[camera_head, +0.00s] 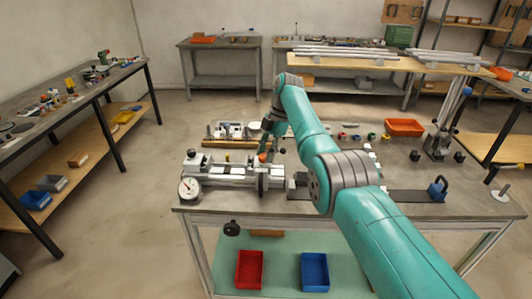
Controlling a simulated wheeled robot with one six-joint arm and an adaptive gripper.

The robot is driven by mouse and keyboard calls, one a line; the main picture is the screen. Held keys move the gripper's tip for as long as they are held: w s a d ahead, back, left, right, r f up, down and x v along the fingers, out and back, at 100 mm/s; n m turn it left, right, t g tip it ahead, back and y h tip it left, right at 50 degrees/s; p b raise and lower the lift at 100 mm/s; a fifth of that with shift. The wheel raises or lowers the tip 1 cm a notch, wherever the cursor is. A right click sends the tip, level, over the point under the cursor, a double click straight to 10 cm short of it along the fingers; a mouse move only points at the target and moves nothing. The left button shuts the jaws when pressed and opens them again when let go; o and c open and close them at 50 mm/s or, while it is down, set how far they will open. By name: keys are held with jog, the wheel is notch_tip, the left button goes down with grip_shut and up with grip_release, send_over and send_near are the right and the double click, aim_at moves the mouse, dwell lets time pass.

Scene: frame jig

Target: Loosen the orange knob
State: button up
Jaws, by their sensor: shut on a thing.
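The orange knob (262,157) is a small spot of orange on top of the grey frame jig (225,172), near the jig's right end. My gripper (264,149) points down over it from the end of my teal arm. The gripper is shut on the orange knob, with its dark fingers hiding part of the knob. The knob is too small in the view to tell how far it is turned.
A dial gauge (190,187) stands at the jig's left end. A brass bar (229,143) lies behind the jig. An orange bin (404,127), small coloured parts and a blue-handled clamp (438,188) are to the right. My arm crosses the table's right half.

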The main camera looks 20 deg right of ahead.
jog(key=shift+f, duration=0.1)
jog(key=o, duration=1.1)
jog(key=shift+o, duration=0.2)
notch_tip(320, 180, up, 10)
